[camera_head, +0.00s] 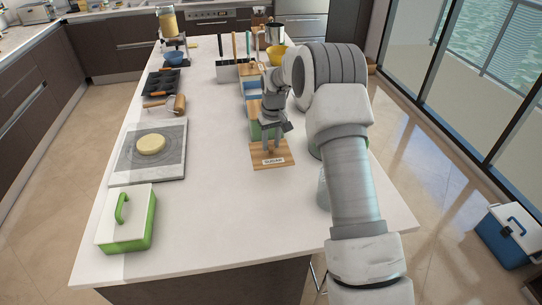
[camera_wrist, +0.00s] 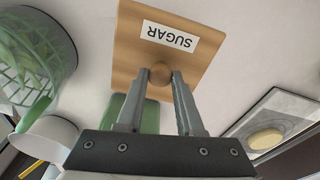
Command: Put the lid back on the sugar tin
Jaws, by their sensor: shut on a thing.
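The sugar lid (camera_head: 283,159) is a flat square wooden plate with a round knob and a white "SUGAR" label. It also shows in the wrist view (camera_wrist: 135,45). My gripper (camera_head: 271,150) points down from above, and in the wrist view its fingers (camera_wrist: 161,76) are closed on the wooden knob. I cannot tell whether the lid touches the counter or hangs just above it. A green tin (camera_head: 256,131) stands just behind the lid in the head view, partly hidden by my gripper. I see no label on it, and its top is partly hidden.
A blue tin (camera_head: 254,89) and a utensil holder (camera_head: 228,72) stand farther back. A stone board (camera_head: 175,165) with a pale round (camera_head: 151,144) and a green-white box (camera_head: 126,220) are left. My arm covers glassware at right. The counter's (camera_head: 220,225) front middle is clear.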

